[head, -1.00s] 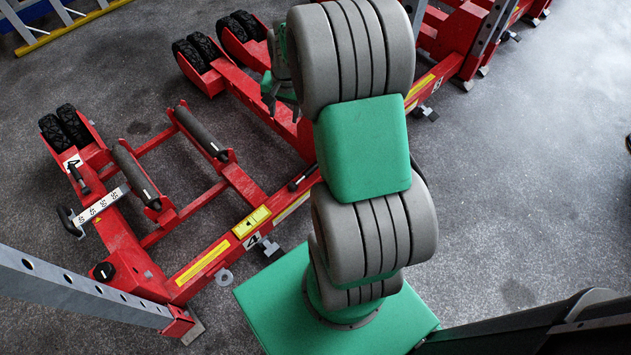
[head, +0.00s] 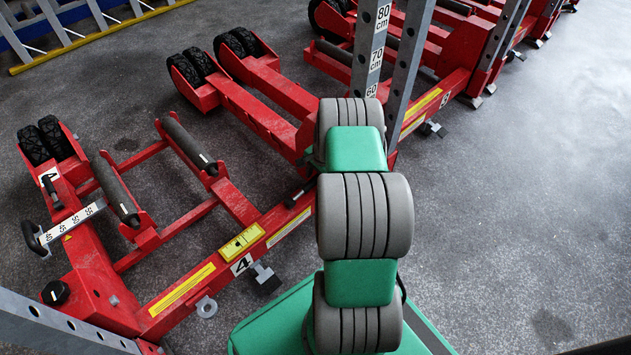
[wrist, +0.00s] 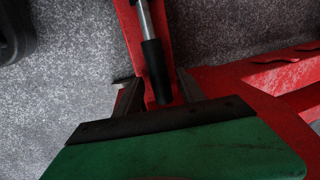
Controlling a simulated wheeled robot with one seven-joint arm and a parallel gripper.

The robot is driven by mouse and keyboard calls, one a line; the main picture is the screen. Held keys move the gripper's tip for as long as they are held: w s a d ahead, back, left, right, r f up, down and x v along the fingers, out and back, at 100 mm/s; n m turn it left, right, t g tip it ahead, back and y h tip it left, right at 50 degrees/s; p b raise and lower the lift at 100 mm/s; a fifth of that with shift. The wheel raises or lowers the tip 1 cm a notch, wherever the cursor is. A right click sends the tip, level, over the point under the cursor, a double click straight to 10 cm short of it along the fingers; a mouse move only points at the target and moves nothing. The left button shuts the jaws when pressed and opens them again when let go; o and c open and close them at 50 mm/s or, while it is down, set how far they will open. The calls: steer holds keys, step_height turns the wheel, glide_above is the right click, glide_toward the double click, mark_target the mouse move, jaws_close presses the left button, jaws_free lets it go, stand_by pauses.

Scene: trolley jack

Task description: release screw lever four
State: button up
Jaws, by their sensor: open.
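A lever with a bright metal rod and a black grip (wrist: 157,70) lies over a red beam in the wrist view. My gripper (wrist: 157,88) is open, with one finger on each side of the black grip. Whether a finger touches it I cannot tell. In the head view my gripper is hidden behind my arm. A dark lever (head: 300,193) shows on the red beam of the trolley jack (head: 160,303) marked 4, just left of my arm; it looks like the same one. Another short black lever (head: 52,192) stands by the 4 label at the jack's far left.
Two dark rollers (head: 190,145) span the jack's frame. A yellow box (head: 240,241) and a small foot pedal (head: 265,278) sit on its near side. Tall perforated posts (head: 365,50) rise behind my arm. More red jacks stand behind; grey floor (head: 520,180) is open at right.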

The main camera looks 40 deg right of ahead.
steer(key=shift+c, duration=0.6)
jaws_close()
stand_by(0.8)
